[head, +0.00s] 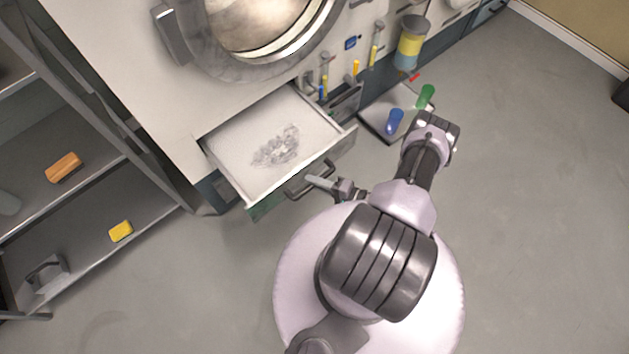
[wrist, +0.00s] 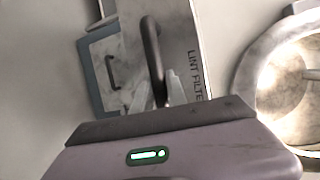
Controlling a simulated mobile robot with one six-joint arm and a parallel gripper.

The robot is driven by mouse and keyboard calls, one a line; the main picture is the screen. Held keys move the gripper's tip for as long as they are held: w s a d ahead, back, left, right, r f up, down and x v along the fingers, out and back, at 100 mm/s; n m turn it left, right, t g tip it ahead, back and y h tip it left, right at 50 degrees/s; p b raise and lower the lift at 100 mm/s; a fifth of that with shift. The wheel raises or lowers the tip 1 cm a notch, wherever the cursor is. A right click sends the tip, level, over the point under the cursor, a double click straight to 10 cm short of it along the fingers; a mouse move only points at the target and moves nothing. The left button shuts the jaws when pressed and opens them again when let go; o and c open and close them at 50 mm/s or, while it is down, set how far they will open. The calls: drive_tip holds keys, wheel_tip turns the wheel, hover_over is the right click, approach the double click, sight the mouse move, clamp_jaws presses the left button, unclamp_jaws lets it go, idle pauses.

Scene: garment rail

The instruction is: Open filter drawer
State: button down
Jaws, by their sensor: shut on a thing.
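The filter drawer (head: 235,155) stands pulled out from the white machine below its round door in the head view. A patch of grey lint lies on its pale floor. Its dark bar handle (head: 302,184) is on the green front. My gripper (head: 322,183) is at the right end of this handle. In the wrist view the drawer front reads "LINT FILTE", with the rest cut off. There my gripper's pale fingers (wrist: 158,92) are shut on the dark handle (wrist: 151,48), one on each side of it.
A grey shelf rack (head: 100,205) stands at left, with an orange block (head: 64,167) and a yellow block (head: 120,231). A tray (head: 377,124) with blue and green bottles lies right of the drawer. The floor (head: 540,200) at right is clear.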

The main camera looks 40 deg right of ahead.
drive_tip(key=shift+s, duration=0.25)
drive_tip(key=c, duration=1.3)
unclamp_jaws()
drive_tip(key=p+v, duration=0.3)
drive_tip(key=v, duration=1.4)
drive_tip(key=shift+s+d, duration=0.1)
drive_tip(key=shift+s, duration=0.05)
